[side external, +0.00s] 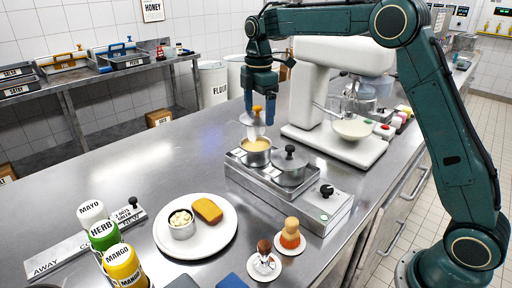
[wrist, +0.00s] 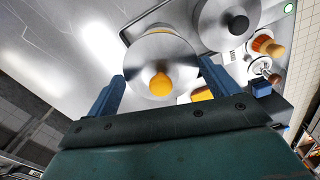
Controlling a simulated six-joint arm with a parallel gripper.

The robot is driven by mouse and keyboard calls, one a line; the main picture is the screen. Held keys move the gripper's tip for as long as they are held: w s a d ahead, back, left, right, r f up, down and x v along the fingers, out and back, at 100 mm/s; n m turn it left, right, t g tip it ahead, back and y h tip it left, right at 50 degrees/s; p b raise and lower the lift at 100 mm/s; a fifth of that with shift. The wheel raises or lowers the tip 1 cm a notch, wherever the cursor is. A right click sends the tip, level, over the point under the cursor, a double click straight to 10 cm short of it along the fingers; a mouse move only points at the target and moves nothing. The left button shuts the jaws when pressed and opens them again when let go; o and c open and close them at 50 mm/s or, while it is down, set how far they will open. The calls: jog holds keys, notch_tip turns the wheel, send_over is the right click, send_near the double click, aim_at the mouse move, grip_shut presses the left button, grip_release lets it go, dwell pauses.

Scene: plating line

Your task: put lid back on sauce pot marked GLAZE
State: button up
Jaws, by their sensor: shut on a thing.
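My gripper (side external: 258,112) is shut on a steel lid (side external: 250,121) with an orange-yellow knob (side external: 257,109). The lid hangs just above an open steel pot (side external: 257,159) with pale yellow sauce inside. The pot stands in the left part of a metal warmer unit. In the wrist view the lid (wrist: 158,52) and its knob (wrist: 160,84) show between my gripper's fingers (wrist: 162,88), and the lid covers most of what lies below. No GLAZE marking is readable on the pot.
A second pot with a black-knobbed lid (side external: 290,166) stands beside the open pot in the warmer (side external: 322,208). A white stand mixer (side external: 340,85) is behind to the right. A plate (side external: 222,238), brushes on saucers and sauce bottles are in front.

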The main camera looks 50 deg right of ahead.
jog(key=shift+a, duration=0.3)
jog(key=shift+f, duration=0.2)
jog(key=shift+f, duration=3)
jog(key=shift+f, duration=0.2)
dwell(0.4)
jog(key=o, duration=0.8)
jog(key=shift+c, duration=0.2)
jog(key=shift+r, duration=0.15)
jog(key=shift+r, duration=3.35)
